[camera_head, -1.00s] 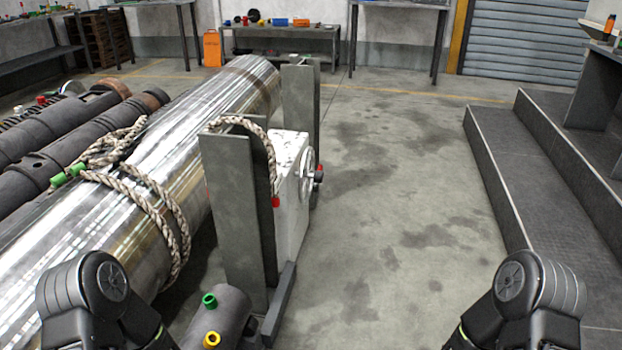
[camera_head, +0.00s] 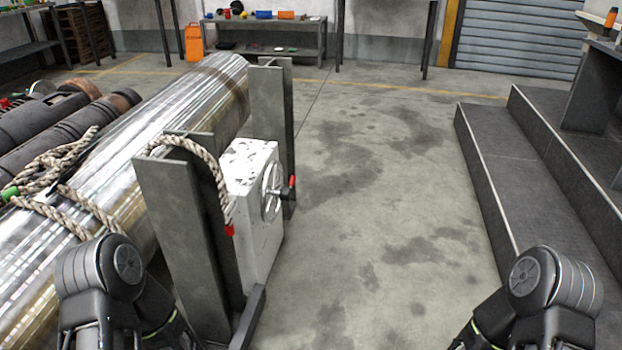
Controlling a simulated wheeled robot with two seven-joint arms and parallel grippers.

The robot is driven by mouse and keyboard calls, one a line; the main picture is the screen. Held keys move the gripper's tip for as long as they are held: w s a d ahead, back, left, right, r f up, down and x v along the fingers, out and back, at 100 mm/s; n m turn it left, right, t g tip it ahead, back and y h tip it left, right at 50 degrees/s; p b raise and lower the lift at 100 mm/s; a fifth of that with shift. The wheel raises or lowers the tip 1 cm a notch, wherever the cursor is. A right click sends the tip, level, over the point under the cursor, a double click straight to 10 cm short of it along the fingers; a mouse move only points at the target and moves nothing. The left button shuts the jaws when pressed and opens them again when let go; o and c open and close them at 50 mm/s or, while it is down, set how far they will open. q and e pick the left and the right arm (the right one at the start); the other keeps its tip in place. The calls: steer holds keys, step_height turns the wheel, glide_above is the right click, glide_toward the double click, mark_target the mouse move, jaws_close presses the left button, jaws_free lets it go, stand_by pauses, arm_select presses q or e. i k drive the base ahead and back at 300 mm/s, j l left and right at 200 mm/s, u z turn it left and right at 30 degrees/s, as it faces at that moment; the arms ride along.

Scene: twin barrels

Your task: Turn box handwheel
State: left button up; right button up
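The handwheel (camera_head: 270,191) is a grey spoked wheel on the right face of a white, worn box (camera_head: 256,228). A handle with a red tip (camera_head: 291,182) sticks out from the wheel toward the right. The box stands between two upright grey steel posts, the near post (camera_head: 187,230) and the far post (camera_head: 267,105). My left arm shows at the lower left and my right arm at the lower right. Both grippers are outside the picture, and nothing touches the handwheel.
A big shiny metal cylinder (camera_head: 170,115) with rope (camera_head: 55,165) around it lies left of the box. Dark steps (camera_head: 510,190) run along the right side. The concrete floor (camera_head: 370,220) between box and steps is clear. A low bench (camera_head: 265,38) stands at the back.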

mark_target(282, 193)
steer(key=i+l+z, duration=0.1)
steer(key=i+l, duration=0.15)
steer(key=i, duration=0.2)
steer(key=i+l, duration=0.25)
steer(key=i, duration=0.15)
steer(key=i+l+z, duration=0.15)
steer(key=i, duration=0.3)
steer(key=i+l+z, duration=0.1)
steer(key=i+l, duration=0.2)
steer(key=i, duration=0.15)
